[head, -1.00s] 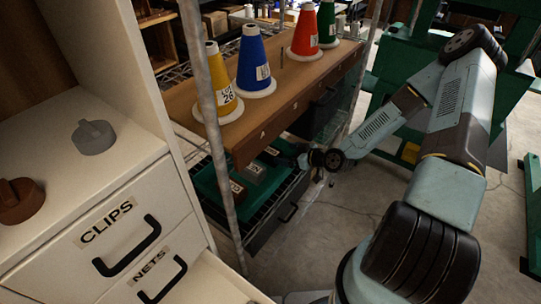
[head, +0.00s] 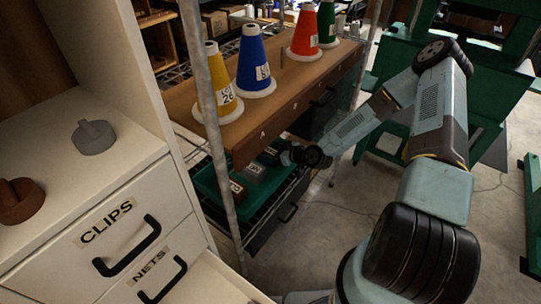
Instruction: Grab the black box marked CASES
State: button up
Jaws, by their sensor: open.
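A green tray (head: 208,180) sits on the wire shelf below the wooden board. Several small labelled boxes stand in it: a brown box (head: 237,189) in front, a dark grey box (head: 254,172) behind it, and a black box (head: 268,157) farthest back. The labels are too small to read for sure, so I cannot confirm which says CASES. My gripper (head: 284,157) is open, at the right of the black box. I cannot tell whether its fingers touch or surround the box; the wrist and board edge hide part of that spot.
Thread cones, yellow (head: 217,85), blue (head: 254,65), red (head: 304,38) and green, stand on the wooden board (head: 270,122) just above the tray. A metal post (head: 212,120) rises in front. A white cabinet (head: 90,215) with an open lower drawer fills the left.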

jog(key=shift+c, duration=0.4)
jog(key=c, duration=1)
